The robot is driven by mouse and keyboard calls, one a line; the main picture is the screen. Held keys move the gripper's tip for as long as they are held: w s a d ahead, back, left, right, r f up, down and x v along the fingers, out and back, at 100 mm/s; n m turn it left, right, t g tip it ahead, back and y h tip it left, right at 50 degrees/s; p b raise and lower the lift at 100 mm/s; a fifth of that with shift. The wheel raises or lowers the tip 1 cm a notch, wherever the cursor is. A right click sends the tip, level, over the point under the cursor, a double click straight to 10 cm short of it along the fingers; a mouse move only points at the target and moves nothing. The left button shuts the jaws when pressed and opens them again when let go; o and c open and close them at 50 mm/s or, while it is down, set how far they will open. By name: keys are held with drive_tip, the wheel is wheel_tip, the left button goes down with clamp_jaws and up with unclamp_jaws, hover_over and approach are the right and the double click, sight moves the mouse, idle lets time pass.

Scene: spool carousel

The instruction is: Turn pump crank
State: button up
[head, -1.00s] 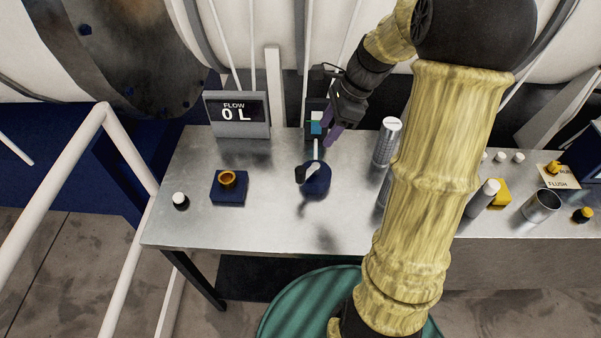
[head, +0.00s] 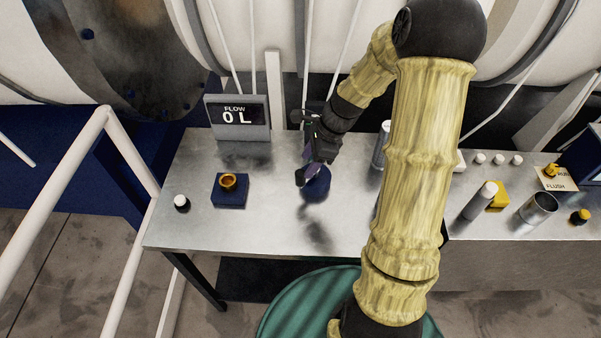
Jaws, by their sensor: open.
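The pump (head: 319,187) is a round dark blue body on the metal bench, left of my arm. Its crank has a dark handle knob (head: 301,183) at the pump's left side. My gripper (head: 310,165) is open, with dark purple fingers pointing down over the pump's upper part. The gripper hides most of the crank arm, and I cannot tell whether the fingers touch it. A grey display (head: 238,116) behind reads "FLOW 0 L".
A dark blue block with an orange ring (head: 228,190) and a small white-capped bottle (head: 181,203) stand left of the pump. The front left of the bench is clear.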

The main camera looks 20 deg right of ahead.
sight(303, 172)
drive_tip(key=x, duration=0.6)
drive_tip(key=shift+a+f+p, duration=0.1)
drive_tip(key=shift+f+p, duration=0.15)
drive_tip(key=shift+p, duration=0.15)
clamp_jaws()
